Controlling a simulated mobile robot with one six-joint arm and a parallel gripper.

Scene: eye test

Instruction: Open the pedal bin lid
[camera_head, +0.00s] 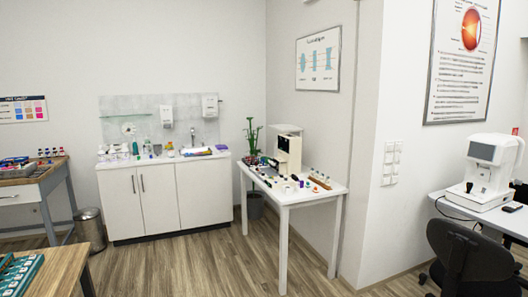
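The pedal bin (91,231) is a metallic grey cylinder standing upright on the floor at the left, in the head view. It stands between the left wooden table and the white cabinet. My gripper is not in view.
A white cabinet (160,207) with a cluttered top stands right of the bin. A wooden table (44,188) stands at left, another (62,266) in the near left corner. A white table (285,194) and black chair (468,257) stand right. The middle floor (190,272) is clear.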

